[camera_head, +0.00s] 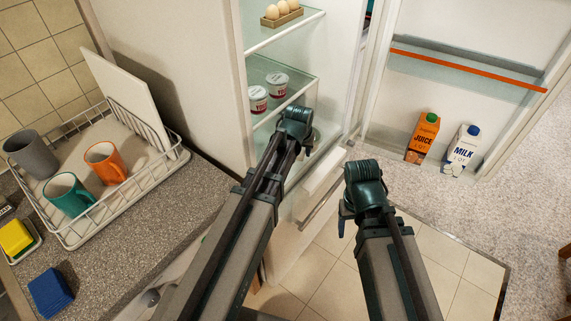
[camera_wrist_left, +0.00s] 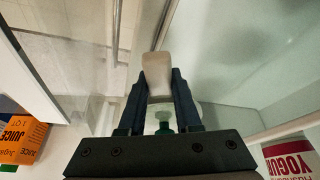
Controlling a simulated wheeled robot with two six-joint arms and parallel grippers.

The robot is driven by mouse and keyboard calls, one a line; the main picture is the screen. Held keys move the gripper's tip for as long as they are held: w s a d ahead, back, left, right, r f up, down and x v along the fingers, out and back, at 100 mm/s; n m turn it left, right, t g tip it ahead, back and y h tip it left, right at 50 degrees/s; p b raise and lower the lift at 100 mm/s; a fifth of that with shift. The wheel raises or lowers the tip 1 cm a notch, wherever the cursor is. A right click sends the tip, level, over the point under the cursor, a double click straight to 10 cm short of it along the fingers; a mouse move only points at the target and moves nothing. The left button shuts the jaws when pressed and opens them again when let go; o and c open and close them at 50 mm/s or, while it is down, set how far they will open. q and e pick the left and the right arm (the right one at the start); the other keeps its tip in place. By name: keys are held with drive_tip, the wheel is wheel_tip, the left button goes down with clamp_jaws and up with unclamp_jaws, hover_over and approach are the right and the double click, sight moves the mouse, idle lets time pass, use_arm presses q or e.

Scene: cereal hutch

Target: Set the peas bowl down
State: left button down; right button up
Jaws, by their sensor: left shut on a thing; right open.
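My left gripper (camera_head: 298,128) reaches into the open fridge beside the lower shelf, right of the yogurt cups. In the left wrist view, its two dark fingers (camera_wrist_left: 158,92) are shut on a pale beige-grey piece (camera_wrist_left: 157,72), taken to be part of the peas bowl. The rest of the bowl is hard to make out, and the peas cannot be made out clearly. In the head view the bowl is mostly hidden behind the gripper. I cannot tell whether it touches a shelf. My right gripper (camera_head: 360,190) is open and empty over the floor in front of the fridge.
Two yogurt cups (camera_head: 268,92) stand on the glass shelf close left of my left gripper. Eggs (camera_head: 282,10) sit on the shelf above. The open fridge door holds a juice carton (camera_head: 422,139) and a milk carton (camera_head: 463,150). A dish rack (camera_head: 140,188) with mugs stands on the counter.

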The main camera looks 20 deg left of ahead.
sight(299, 159)
use_arm(q)
drive_tip(key=shift+f+b, duration=3.05)
drive_tip(key=shift+f, duration=0.1)
drive_tip(key=shift+f, duration=0.1)
wheel_tip(299, 159, down, 4)
drive_tip(key=b, duration=0.3)
drive_tip(key=shift+r+b, duration=0.25)
drive_tip(key=shift+b, duration=0.1)
drive_tip(key=shift+f, duration=0.2)
drive_tip(key=c, duration=0.6)
unclamp_jaws()
drive_tip(key=shift+r, duration=0.1)
drive_tip(key=shift+r, duration=0.15)
drive_tip(key=p+v, duration=1.1)
drive_tip(key=v, duration=0.1)
drive_tip(key=shift+s, duration=0.1)
